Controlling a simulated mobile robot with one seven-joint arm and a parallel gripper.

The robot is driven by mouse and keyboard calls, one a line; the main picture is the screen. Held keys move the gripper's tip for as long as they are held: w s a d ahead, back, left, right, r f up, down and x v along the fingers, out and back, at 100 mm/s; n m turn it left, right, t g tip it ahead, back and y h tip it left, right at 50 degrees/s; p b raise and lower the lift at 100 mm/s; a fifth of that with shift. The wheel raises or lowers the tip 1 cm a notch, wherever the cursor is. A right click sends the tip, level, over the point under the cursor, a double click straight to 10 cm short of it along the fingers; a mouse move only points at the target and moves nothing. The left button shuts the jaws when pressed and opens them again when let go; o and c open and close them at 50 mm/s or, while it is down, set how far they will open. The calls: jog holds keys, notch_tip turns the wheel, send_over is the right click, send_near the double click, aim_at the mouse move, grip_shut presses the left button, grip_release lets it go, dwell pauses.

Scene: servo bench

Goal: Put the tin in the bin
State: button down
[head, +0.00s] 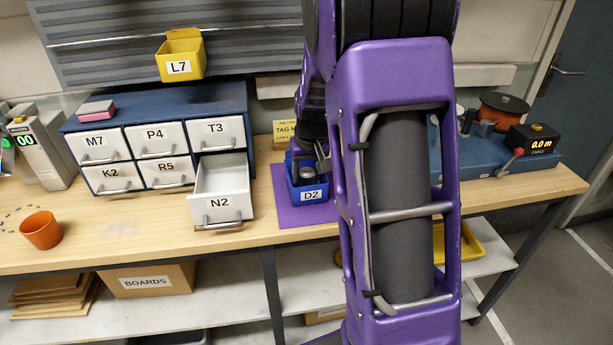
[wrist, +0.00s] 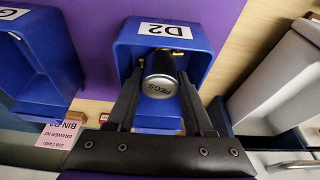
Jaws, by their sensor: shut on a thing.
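The tin (wrist: 160,78) is a small dark can with a silver end marked PEGS, in the wrist view. My gripper (wrist: 160,92) has one finger on each side of it and is shut on it. The tin lies within the outline of the blue bin labelled D2 (wrist: 207,38); I cannot tell whether it touches the bin's floor. In the head view, bin D2 (head: 296,190) stands on a purple mat, and my gripper (head: 308,170) reaches down into its opening. My arm hides part of this area.
The white drawer N2 (head: 222,208) stands open just left of the bin. Another blue bin (wrist: 62,52) is beside D2 in the wrist view, near a job card (wrist: 62,134). An orange cup (head: 41,230) stands at the bench's left.

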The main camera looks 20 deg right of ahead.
jog(key=shift+f, duration=0.5)
jog(key=c, duration=0.6)
grip_release()
jog(key=shift+r, duration=0.1)
jog(key=shift+r, duration=0.45)
jog(key=p+v, duration=0.1)
jog(key=v, duration=1)
jog(key=shift+s+r, duration=0.15)
jog(key=shift+r, duration=0.05)
